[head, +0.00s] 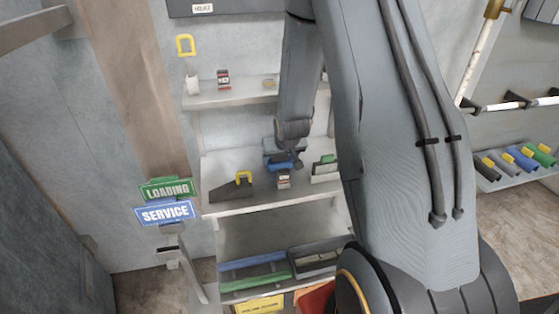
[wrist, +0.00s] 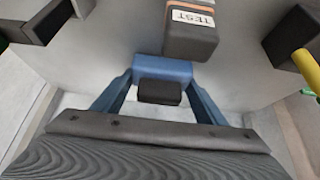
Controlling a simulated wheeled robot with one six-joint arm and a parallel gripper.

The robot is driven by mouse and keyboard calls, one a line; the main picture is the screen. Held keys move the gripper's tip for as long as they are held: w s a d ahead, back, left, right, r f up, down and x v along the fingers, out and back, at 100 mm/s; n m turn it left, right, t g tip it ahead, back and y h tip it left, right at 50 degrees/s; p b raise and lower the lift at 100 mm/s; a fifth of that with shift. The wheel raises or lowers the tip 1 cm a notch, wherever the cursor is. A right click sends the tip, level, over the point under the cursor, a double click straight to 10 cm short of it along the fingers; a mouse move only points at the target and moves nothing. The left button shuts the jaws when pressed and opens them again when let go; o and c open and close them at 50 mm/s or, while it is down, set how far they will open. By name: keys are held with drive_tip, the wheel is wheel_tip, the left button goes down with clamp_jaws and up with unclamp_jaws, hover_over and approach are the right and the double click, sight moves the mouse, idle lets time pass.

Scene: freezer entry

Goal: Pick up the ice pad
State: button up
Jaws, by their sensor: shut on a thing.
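My gripper (wrist: 158,92) points down over the middle shelf. In the wrist view its two blue fingers slant in to a blue block (wrist: 162,69), which I take to be the ice pad. My gripper is shut on it. A dark piece sits in front of the block and hides part of it. In the head view the blue shape (head: 285,164) shows at the end of my arm, just above or on the shelf. I cannot tell whether it touches the shelf.
A dark box marked TEST (wrist: 191,35) stands close to the block; it also shows in the head view (head: 284,180). A dark item with a yellow handle (head: 235,189) lies to the left on the middle shelf (head: 240,205). A green-topped item (head: 326,170) is to the right.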

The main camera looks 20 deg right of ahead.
drive_tip(key=shift+r, duration=0.1)
drive_tip(key=shift+s+r, duration=0.15)
drive_tip(key=shift+r, duration=0.3)
wheel_tip(320, 180, up, 6)
drive_tip(key=shift+f+b, duration=0.15)
drive_tip(key=shift+b, duration=0.15)
drive_tip(key=s+a+p, duration=0.3)
drive_tip(key=s, duration=1.1)
drive_tip(key=shift+s+r, duration=0.25)
drive_tip(key=shift+s, duration=0.05)
drive_tip(key=shift+s+a+f+p, duration=0.1)
drive_tip(key=shift+s+a+p, duration=0.15)
drive_tip(key=shift+s+p, duration=1.45)
drive_tip(key=shift+s+a+p, duration=0.25)
drive_tip(key=shift+s+p, duration=0.4)
drive_tip(key=shift+p, duration=2)
